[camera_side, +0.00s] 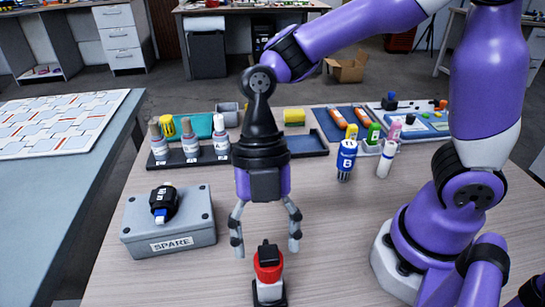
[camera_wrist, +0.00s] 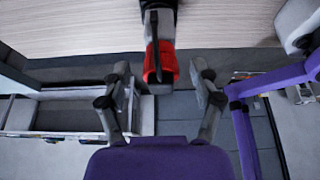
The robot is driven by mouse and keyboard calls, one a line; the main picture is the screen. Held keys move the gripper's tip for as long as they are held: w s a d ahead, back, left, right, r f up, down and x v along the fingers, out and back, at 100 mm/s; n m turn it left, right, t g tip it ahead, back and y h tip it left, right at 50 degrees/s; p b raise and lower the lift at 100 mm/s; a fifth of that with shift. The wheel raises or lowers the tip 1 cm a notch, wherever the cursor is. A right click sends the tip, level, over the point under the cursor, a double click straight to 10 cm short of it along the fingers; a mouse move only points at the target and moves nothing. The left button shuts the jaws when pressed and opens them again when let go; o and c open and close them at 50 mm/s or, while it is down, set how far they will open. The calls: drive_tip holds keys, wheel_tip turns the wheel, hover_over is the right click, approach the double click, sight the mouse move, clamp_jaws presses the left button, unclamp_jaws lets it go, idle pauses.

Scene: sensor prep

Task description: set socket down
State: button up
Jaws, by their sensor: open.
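My gripper (camera_side: 267,247) is open, pointing down over the front of the table. A black-topped part with a red ring (camera_side: 268,265) stands upright on a white and black base (camera_side: 269,291) just below and between its fingertips; I take it for the socket, but cannot be sure. In the wrist view the red and black part (camera_wrist: 160,62) sits between the open fingertips (camera_wrist: 160,78), with a gap on each side. A black connector with a blue and white end (camera_side: 165,205) lies on the grey SPARE box (camera_side: 196,222) to the left.
A dark rack (camera_side: 184,160) with several bottles is behind on the left. A blue and white B bottle (camera_side: 346,160) and a white marker (camera_side: 386,160) stand behind on the right. Trays (camera_side: 308,144) line the back. Bare table lies right of the red-ringed part.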

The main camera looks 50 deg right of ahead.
drive_tip(key=w+d+r+m+t, duration=0.2)
drive_tip(key=d+r+m, duration=0.2)
drive_tip(key=r+m, duration=0.25)
drive_tip(key=d+r+m+t+h, duration=0.1)
drive_tip(key=d+m+t+h, duration=0.2)
drive_tip(key=d+m, duration=1)
drive_tip(key=m+t, duration=0.3)
drive_tip(key=m, duration=0.4)
drive_tip(key=shift+r+t, duration=0.2)
drive_tip(key=shift+t, duration=0.2)
